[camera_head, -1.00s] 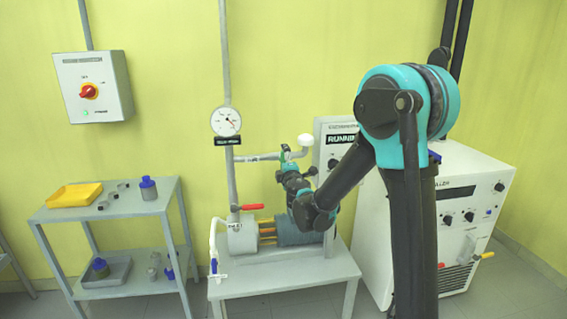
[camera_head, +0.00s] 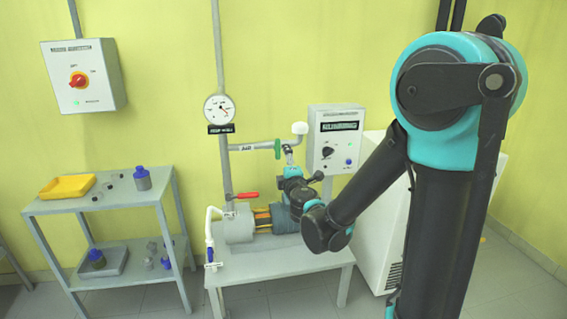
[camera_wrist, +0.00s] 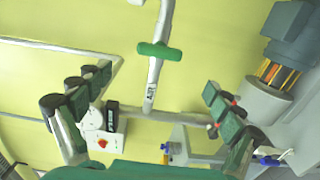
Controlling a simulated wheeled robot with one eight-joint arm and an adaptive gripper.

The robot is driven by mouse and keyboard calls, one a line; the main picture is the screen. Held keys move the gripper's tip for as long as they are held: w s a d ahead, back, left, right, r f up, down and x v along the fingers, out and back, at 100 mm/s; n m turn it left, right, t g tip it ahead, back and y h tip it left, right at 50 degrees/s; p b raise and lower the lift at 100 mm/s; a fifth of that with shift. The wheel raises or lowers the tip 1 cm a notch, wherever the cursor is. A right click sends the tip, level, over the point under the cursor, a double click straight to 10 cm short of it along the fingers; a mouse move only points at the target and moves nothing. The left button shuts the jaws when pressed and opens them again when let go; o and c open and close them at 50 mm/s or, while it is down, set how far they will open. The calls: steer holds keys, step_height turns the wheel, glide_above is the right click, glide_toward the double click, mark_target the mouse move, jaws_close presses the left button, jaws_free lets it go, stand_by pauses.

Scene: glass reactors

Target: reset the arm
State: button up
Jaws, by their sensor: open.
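My arm reaches over the low bench in the head view, bent at a large turquoise joint. My gripper (camera_head: 288,155) is small there, close to a green valve handle (camera_head: 277,149) on the horizontal pipe. In the wrist view my gripper (camera_wrist: 153,86) is open, its two dark green-padded fingers wide apart with nothing held. The green handle (camera_wrist: 160,51) shows beyond the fingertips, apart from both fingers in the picture. The exact depth between fingers and handle is hard to tell.
A pump (camera_head: 236,224) with a red-handled valve (camera_head: 247,196) sits on the bench (camera_head: 285,271). A gauge (camera_head: 219,108) and a control box (camera_head: 335,143) stand behind. A shelf (camera_head: 110,196) holds a yellow tray and bottles. A white cabinet (camera_head: 372,220) is partly hidden by my arm.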

steer(key=shift+d, duration=0.1)
steer(key=s+d+f+m+g+h, duration=0.2)
steer(key=d+f+m+h, duration=0.15)
steer(key=d, duration=0.45)
steer(key=s+d+f+m+g+h, duration=0.1)
steer(key=s+d+f+m+h, duration=0.1)
steer(key=d+m, duration=0.45)
steer(key=s+d+f+m+g+h, duration=0.2)
steer(key=d+f+m+h, duration=0.1)
steer(key=d, duration=0.6)
steer(key=s+d+f+m+g+y, duration=0.1)
steer(key=s+f+m+g, duration=0.3)
steer(key=s, duration=0.6)
steer(key=s+d+f+m+g+y, duration=0.1)
steer(key=s+f+m+g, duration=0.3)
steer(key=s+f, duration=0.4)
steer(key=shift+s+f+y, duration=0.2)
steer(key=shift+s+y, duration=0.55)
steer(key=shift+s, duration=0.45)
steer(key=shift+c, duration=0.5)
